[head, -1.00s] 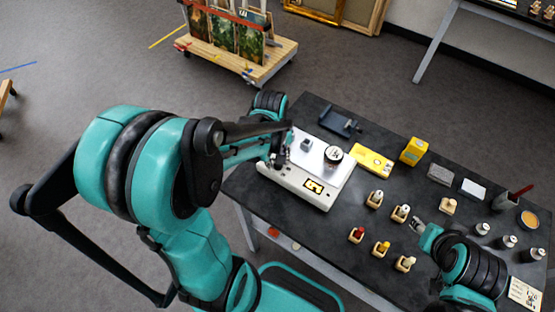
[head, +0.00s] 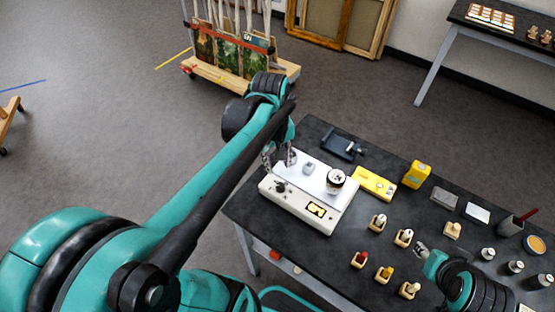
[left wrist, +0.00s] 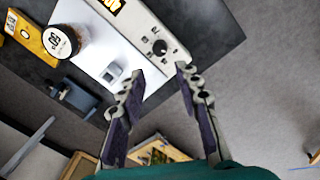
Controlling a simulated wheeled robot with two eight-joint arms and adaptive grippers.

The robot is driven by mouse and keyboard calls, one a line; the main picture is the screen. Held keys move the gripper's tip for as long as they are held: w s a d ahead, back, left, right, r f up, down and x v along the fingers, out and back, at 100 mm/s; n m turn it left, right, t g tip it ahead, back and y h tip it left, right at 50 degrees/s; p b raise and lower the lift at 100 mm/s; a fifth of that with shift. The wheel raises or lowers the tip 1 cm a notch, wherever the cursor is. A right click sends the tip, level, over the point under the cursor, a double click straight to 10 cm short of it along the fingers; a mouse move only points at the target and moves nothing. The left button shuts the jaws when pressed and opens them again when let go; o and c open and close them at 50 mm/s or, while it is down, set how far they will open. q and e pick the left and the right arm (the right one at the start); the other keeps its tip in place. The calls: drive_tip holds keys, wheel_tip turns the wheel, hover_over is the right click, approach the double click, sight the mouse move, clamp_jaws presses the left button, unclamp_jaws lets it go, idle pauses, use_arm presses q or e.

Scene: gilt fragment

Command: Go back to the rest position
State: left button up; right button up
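My left gripper (head: 280,160) is by the far left corner of the white device (head: 302,208). In the left wrist view the fingers of my left gripper (left wrist: 160,75) are apart with nothing between them. In the head view the block (head: 309,168) and jar (head: 335,182) stand upright, apart from the gripper. My right gripper (head: 421,250) is over the table's right part, too small to tell its opening.
The black table (head: 325,255) holds several small wooden-based pieces, a yellow case (head: 374,184), a yellow box (head: 417,174), a dark blue tool (head: 342,146) and several metal pots at right. A cart with paintings (head: 235,50) stands beyond.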

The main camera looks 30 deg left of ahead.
use_arm(q)
drive_tip(key=shift+r, duration=0.3)
drive_tip(key=s+d+f+m+t+b, duration=0.1)
drive_tip(key=s+d+m+t, duration=0.3)
drive_tip(key=m, duration=0.6)
drive_tip(key=shift+s+d+f+m+t, duration=0.3)
drive_tip(key=shift+d+f+t, duration=0.35)
drive_tip(key=shift+d+t, duration=0.9)
